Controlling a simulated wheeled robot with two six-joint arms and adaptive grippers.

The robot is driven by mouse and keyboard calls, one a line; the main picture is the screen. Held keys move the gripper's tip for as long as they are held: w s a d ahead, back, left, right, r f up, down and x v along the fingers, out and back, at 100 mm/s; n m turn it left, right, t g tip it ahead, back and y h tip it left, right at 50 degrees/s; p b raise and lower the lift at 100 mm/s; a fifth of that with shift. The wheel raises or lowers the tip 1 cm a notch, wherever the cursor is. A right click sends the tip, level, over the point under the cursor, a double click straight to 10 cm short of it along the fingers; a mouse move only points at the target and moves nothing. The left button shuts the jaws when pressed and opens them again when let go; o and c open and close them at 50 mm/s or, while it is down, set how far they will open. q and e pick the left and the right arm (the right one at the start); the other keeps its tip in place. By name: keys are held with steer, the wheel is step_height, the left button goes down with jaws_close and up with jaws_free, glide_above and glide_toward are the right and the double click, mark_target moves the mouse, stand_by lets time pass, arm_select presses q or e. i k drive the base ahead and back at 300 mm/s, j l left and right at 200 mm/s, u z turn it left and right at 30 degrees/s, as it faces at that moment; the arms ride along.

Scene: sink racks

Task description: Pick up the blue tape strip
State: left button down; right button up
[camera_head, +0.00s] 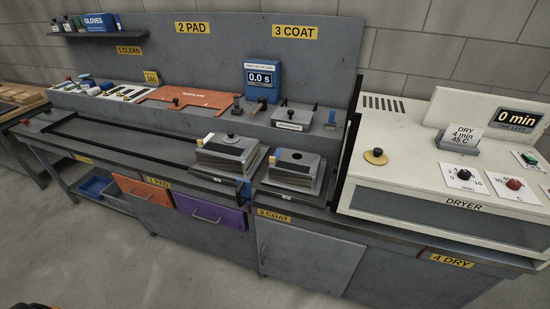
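A small blue piece (245,190) hangs at the front edge of the bench, just below the left one of two grey-topped stacks; it may be the blue tape strip, but it is too small to be sure. The left stack (227,152) has a dark knob on its lid and a yellow-and-white patch at its left end. The right stack (293,170) has a dark round hole in its top and a small blue mark at its upper left corner.
The bench has a long dark slot at left (120,140) and an orange template (188,100) on its back shelf. A blue timer (262,80) stands behind the stacks. A cream dryer (420,150) fills the right. The floor in front is clear.

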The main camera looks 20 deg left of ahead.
mark_target(273, 159)
steer(key=i+u, duration=0.15)
steer(key=u, duration=0.2)
steer(key=i+l+u, duration=0.1)
steer(key=u, duration=0.3)
steer(key=i+l+u, duration=0.15)
steer(key=u, duration=0.2)
steer(key=k+l, duration=0.05)
steer(key=l, duration=0.05)
